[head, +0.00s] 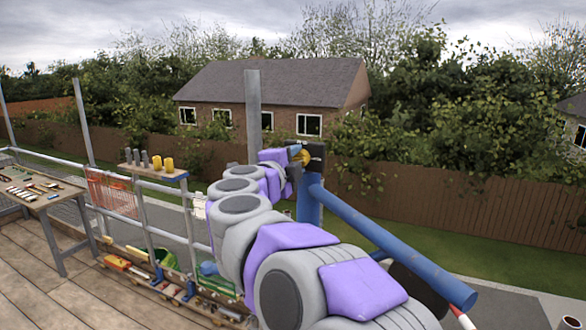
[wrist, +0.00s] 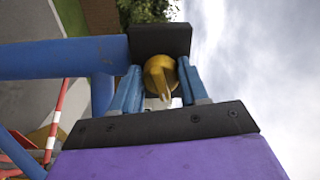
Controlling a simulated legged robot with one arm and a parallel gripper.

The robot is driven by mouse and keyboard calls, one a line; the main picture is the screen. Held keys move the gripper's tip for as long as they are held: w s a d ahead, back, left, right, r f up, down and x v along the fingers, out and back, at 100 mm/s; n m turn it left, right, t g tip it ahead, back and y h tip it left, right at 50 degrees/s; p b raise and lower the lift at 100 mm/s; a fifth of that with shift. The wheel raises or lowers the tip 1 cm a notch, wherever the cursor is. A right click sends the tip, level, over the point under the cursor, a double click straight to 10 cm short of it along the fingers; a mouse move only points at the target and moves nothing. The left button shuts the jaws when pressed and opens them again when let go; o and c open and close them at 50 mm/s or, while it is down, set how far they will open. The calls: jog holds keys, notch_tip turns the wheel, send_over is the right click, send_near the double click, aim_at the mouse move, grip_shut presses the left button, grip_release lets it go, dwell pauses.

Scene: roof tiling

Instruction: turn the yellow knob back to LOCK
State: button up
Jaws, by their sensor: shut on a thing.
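The yellow knob (wrist: 159,76) sits on a black block (wrist: 160,39) at the end of a blue tube. In the wrist view my gripper (wrist: 157,88) has its two blue fingers on either side of the knob, shut on it. A raised yellow grip points toward my palm. In the head view my arm reaches out to the knob (head: 305,157), in front of the black block (head: 316,156). My gripper (head: 297,153) is small there and partly hidden by my wrist. I cannot read any LOCK marking.
A blue tube (head: 385,243) slopes down to the right from the blue post (head: 309,203). A grey upright pole (head: 253,115) stands behind my arm. A table with tools (head: 36,190) and a small shelf with cylinders (head: 152,171) are at the left, by a railing.

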jog(key=shift+f+m, duration=0.4)
dwell(1.1)
jog(key=o, duration=1)
jog(key=shift+d+r, duration=0.15)
jog(key=shift+r, duration=0.05)
jog(key=shift+o, duration=0.2)
jog(key=shift+s+r, duration=0.1)
jog(key=shift+s, duration=0.05)
jog(key=b+v, duration=0.1)
jog(key=v, duration=1.6)
jog(key=shift+b, duration=0.4)
